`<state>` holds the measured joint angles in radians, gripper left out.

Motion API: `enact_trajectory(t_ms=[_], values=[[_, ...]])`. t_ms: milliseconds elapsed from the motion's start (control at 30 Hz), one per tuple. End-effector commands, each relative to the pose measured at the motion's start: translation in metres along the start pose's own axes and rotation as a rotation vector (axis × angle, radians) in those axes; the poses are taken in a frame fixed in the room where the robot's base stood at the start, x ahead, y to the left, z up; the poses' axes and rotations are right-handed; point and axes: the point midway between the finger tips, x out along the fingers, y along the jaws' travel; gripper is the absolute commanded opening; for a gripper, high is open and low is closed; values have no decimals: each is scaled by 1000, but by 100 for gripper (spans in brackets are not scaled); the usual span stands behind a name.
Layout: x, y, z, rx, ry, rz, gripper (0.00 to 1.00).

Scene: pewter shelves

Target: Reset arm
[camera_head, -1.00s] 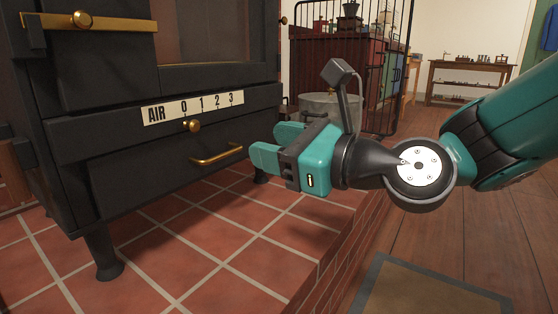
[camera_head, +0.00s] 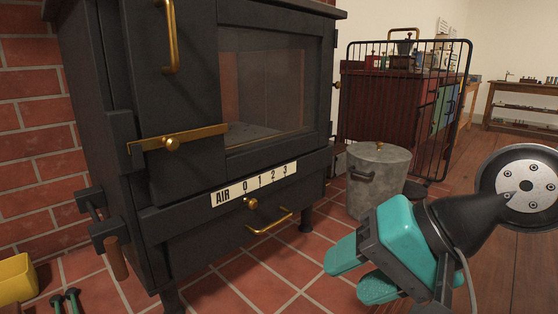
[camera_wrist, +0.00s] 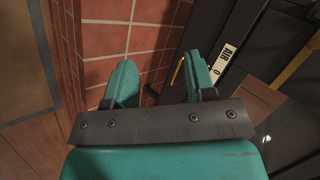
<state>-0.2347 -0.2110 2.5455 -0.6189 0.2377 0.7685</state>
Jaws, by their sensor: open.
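My gripper (camera_head: 362,272) is teal with a dark grey palm. It is open and empty, low at the right of the head view, in front of the black stove (camera_head: 185,130) and apart from it. In the wrist view my gripper (camera_wrist: 160,82) shows its two fingers spread over the red tiles (camera_wrist: 107,38), with nothing between them. The stove's brass drawer handle (camera_head: 269,222) lies beyond the fingers and also shows in the wrist view (camera_wrist: 178,72).
A grey metal bin (camera_head: 378,165) stands right of the stove. A black wire guard (camera_head: 447,120) stands behind it, before a red cabinet. A yellow container (camera_head: 15,279) sits at lower left. A wooden shelf table (camera_head: 520,105) is at far right. Wooden floor lies at right.

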Motion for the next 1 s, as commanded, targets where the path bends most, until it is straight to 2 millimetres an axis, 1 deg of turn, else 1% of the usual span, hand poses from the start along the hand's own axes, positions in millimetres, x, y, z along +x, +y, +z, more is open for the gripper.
enact_trajectory(t_ms=[33,100,167,267,300,567,1000], values=[[-26,-10,5,-134,-41,64,50],[-45,-6,15,-319,-113,145,50],[-62,-4,23,-466,-183,203,50],[-92,0,35,-692,-315,277,50],[-106,2,39,-776,-373,299,50],[-163,-55,26,-756,-361,292,50],[-270,-158,6,-755,-360,291,50]])
